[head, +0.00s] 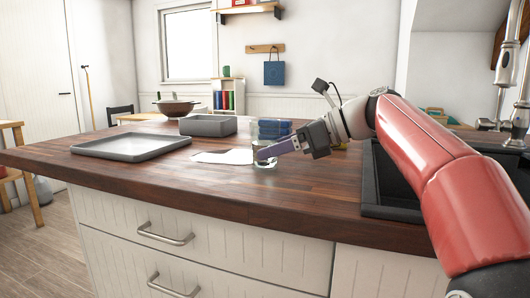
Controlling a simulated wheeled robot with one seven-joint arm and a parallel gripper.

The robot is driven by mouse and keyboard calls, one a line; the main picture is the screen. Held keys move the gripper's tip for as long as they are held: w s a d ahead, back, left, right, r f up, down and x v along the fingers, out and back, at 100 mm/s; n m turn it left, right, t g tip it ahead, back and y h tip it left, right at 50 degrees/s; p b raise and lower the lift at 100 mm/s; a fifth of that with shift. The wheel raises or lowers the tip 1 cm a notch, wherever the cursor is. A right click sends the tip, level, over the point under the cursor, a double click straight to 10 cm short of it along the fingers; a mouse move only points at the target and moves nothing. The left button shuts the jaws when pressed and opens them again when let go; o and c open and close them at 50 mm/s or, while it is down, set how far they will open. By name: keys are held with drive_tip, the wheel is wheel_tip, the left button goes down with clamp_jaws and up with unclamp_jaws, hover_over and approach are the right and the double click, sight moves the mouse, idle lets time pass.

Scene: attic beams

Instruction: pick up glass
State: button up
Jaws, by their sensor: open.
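A clear glass (264,164) stands upright on the dark wooden countertop (200,185), near its middle. My gripper (266,152) reaches in from the right, with its fingers lying almost level at the glass. The fingers cover part of the glass in this view. The gripper is open. I cannot tell whether the fingers are around the glass or just in front of it.
A grey tray (130,147), a grey bin (208,125) and a white sheet (225,156) lie left of the glass. Blue stacked items (274,128) stand close behind it. A black sink (398,190) is at the right. The front counter is clear.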

drive_tip(key=x, duration=0.3)
drive_tip(key=shift+a, duration=0.15)
drive_tip(key=shift+c, duration=0.5)
drive_tip(key=c, duration=0.9)
drive_tip(key=shift+c, duration=1.2)
drive_tip(key=shift+r, duration=0.1)
